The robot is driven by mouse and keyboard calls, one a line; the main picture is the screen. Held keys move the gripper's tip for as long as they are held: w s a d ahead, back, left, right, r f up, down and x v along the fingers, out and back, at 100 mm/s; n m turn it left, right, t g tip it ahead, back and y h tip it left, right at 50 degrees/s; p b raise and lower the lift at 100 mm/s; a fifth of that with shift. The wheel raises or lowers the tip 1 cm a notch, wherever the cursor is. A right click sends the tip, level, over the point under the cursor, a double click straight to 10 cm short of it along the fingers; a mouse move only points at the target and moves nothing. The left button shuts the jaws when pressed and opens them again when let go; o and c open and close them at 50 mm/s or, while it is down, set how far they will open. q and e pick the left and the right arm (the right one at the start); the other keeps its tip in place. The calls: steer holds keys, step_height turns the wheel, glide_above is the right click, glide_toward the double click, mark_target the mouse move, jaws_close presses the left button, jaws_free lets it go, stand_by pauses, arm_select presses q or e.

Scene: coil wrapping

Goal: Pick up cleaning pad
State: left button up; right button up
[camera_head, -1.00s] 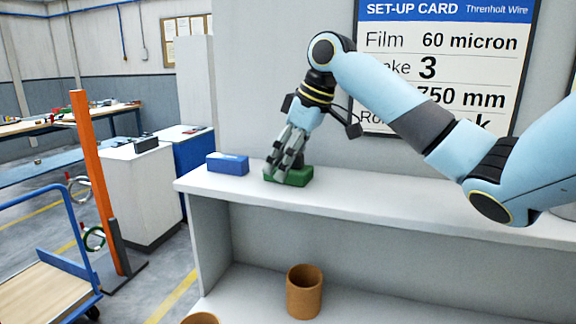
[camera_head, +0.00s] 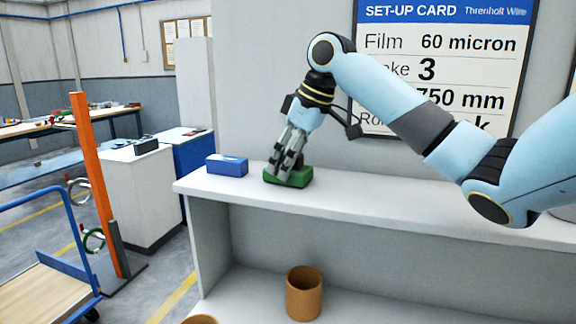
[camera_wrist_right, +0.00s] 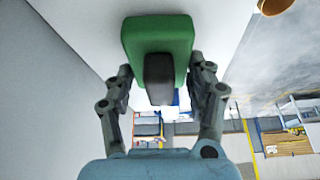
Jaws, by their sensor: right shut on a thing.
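The cleaning pad looks to be the green block (camera_head: 290,179) with a dark grip on top, on the white shelf top. It also shows in the right wrist view as a green block (camera_wrist_right: 157,32) with a dark grey grip (camera_wrist_right: 159,78). My right gripper (camera_head: 284,168) points down over it and is shut on it, with a finger on each side in the wrist view (camera_wrist_right: 160,85). The pad appears to rest on the shelf; any small gap under it cannot be told. My left gripper is not in view.
A blue block (camera_head: 227,166) lies just left of the pad on the shelf top (camera_head: 400,202). A brown cardboard core (camera_head: 304,294) stands on the lower shelf. A set-up card (camera_head: 440,60) hangs behind. An orange post (camera_head: 97,185) and a blue cart (camera_head: 45,285) stand left.

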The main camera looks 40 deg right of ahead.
step_height(320, 180, up, 3)
steer(key=shift+w+r+b, duration=0.1)
steer(key=shift+r+b, duration=0.1)
steer(key=shift+b, duration=0.3)
steer(key=s+d+r+b, duration=0.5)
steer(key=s+r+b, duration=0.2)
steer(key=s+b, duration=0.2)
steer(key=shift+s+d+r, duration=0.15)
steer(key=shift+s+r, duration=0.05)
steer(key=shift+s, duration=0.6)
steer(key=o, duration=0.5)
steer(key=c, duration=0.4)
steer(key=shift+o, duration=0.2)
